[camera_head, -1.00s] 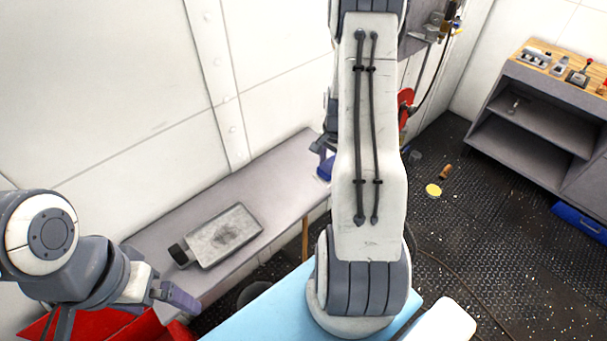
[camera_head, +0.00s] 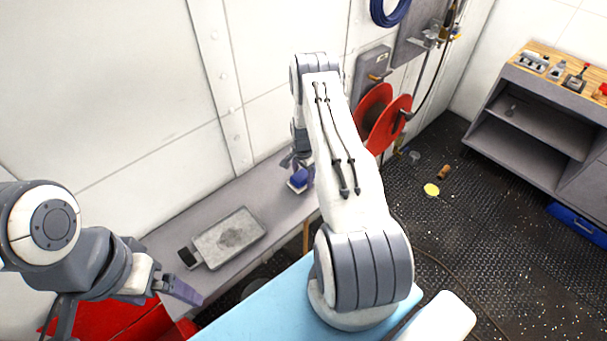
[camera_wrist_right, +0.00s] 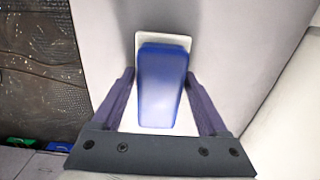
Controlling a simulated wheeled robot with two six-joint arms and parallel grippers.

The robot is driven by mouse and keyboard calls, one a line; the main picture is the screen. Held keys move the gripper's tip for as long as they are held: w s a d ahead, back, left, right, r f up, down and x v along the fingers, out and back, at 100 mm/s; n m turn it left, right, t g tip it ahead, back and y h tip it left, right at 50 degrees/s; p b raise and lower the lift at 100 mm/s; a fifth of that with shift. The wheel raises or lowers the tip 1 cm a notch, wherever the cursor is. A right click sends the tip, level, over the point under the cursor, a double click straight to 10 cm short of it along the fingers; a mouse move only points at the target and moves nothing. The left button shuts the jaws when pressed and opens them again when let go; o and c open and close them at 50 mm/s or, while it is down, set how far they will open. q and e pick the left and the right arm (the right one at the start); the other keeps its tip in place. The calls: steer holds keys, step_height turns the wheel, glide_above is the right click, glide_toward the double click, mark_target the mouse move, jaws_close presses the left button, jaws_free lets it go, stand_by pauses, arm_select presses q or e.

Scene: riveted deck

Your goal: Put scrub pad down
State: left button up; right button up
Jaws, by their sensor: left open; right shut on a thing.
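The scrub pad (camera_head: 299,181) is a blue block with a white layer beneath it, at the right part of the grey bench (camera_head: 185,217). It also shows in the right wrist view (camera_wrist_right: 161,84), between the two purple fingers. My right gripper (camera_head: 301,166) is shut on it and points down over the bench. I cannot tell whether the pad's white underside touches the bench. My left gripper (camera_head: 176,287) is open and empty at the lower left, in front of the bench and apart from the pad.
A grey flat tray-like plate with a dark handle (camera_head: 230,238) lies on the bench, left of the pad. A red hose reel (camera_head: 385,118) is on the wall at the right. A red box (camera_head: 130,322) is at the lower left. The bench between plate and pad is clear.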

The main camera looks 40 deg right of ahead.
steer(key=shift+f, duration=0.35)
steer(key=shift+f, duration=0.15)
steer(key=o, duration=1.2)
